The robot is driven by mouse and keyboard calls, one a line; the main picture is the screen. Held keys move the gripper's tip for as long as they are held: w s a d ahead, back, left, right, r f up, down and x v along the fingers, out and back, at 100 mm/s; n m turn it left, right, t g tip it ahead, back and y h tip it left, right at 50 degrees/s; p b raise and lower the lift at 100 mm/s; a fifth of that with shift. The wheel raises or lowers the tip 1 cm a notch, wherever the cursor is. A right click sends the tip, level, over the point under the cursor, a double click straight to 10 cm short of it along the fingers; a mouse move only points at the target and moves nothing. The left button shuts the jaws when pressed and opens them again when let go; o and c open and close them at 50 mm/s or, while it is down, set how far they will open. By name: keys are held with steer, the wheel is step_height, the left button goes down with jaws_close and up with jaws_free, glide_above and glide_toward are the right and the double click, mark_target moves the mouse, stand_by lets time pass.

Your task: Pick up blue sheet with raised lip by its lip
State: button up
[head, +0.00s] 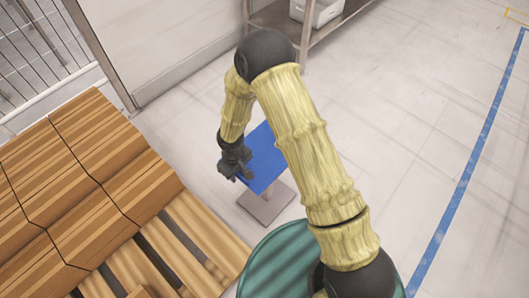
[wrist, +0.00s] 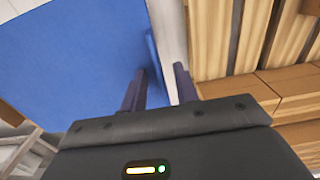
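The blue sheet (head: 264,160) lies on a stand in the middle of the head view, partly hidden behind my arm. It fills the upper left of the wrist view (wrist: 70,60). Its raised lip (wrist: 152,50) shows there as a narrow strip along the sheet's right edge. My gripper (head: 239,176) is at the sheet's left edge in the head view. In the wrist view its two dark fingers (wrist: 160,70) are apart, with the lip's near end showing in line with the gap between them. I cannot tell whether either finger touches the lip.
The stand's grey base (head: 266,203) rests on the floor. Brown boxes (head: 75,165) on a wooden pallet (head: 200,235) stand close on the left. A green round-topped object (head: 290,262) is in front. A shelf (head: 310,30) stands behind. Floor to the right is clear.

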jaws_close()
stand_by(0.3)
